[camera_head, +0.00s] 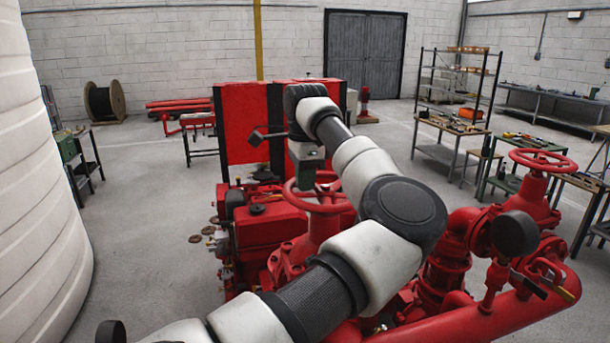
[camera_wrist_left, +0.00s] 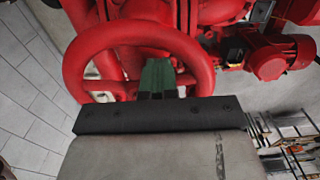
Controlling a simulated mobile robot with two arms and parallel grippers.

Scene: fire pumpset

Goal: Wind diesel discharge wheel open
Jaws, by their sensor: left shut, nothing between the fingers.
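A red handwheel (camera_head: 300,197) tops a red valve in the middle of the head view, beside the red engine block. My left arm reaches over it and partly hides it. My left gripper (camera_head: 308,181) points down at the wheel, shut and empty. In the left wrist view the red wheel (camera_wrist_left: 80,60) fills the upper left. The green fingers (camera_wrist_left: 157,80) lie together over the wheel's near-right part, between rim and spokes as seen; whether they touch it I cannot tell. My right gripper is in neither view.
A second red handwheel (camera_head: 540,162) stands on a valve to the right, above thick red pipes (camera_head: 480,318). A large white tank (camera_head: 40,200) fills the left edge. Red cabinets (camera_head: 240,125) stand behind the engine. Grey floor (camera_head: 150,230) is clear between tank and pumpset.

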